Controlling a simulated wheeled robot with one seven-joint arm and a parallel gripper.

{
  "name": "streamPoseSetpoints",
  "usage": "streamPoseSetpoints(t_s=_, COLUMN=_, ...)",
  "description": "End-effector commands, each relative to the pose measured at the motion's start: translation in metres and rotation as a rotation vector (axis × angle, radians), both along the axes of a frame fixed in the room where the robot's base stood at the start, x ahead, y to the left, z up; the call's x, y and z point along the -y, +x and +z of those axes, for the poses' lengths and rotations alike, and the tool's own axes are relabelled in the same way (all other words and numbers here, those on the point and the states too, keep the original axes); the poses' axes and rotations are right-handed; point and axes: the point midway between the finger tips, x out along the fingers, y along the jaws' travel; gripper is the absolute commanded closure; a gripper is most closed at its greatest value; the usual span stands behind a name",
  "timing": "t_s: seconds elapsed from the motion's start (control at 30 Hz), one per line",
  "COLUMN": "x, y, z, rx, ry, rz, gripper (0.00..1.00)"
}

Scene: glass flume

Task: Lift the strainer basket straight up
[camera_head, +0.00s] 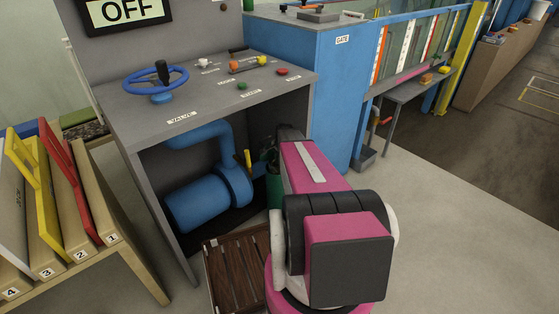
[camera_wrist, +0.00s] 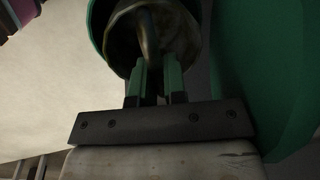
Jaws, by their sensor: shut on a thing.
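In the wrist view the strainer basket (camera_wrist: 180,32) is a dull grey-brown round cup with a curved handle (camera_wrist: 148,38). My gripper (camera_wrist: 157,72) has its two green fingers shut on this handle. A green curved wall (camera_wrist: 99,30) shows around the basket's left side; I cannot tell how far the basket sits inside it. In the head view a green strainer body (camera_head: 274,188) stands at the right of the cabinet opening, partly behind my pink arm. My gripper and the basket are mostly hidden there by the arm.
A blue pump (camera_head: 205,198) and pipe fill the cabinet under the grey control top (camera_head: 215,95). A yellow lever (camera_head: 248,159) stands beside the pump. A slatted wooden rack (camera_head: 238,268) lies on the floor below. A blue cabinet (camera_head: 325,90) stands behind my arm. Open floor lies right.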

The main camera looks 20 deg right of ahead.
Motion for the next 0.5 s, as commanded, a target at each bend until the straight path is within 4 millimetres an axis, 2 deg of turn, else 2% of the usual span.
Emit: streamPoseSetpoints(t_s=0.5, x=0.0, y=0.0, z=0.018, rx=0.0, ry=0.0, rz=0.0, gripper=1.0)
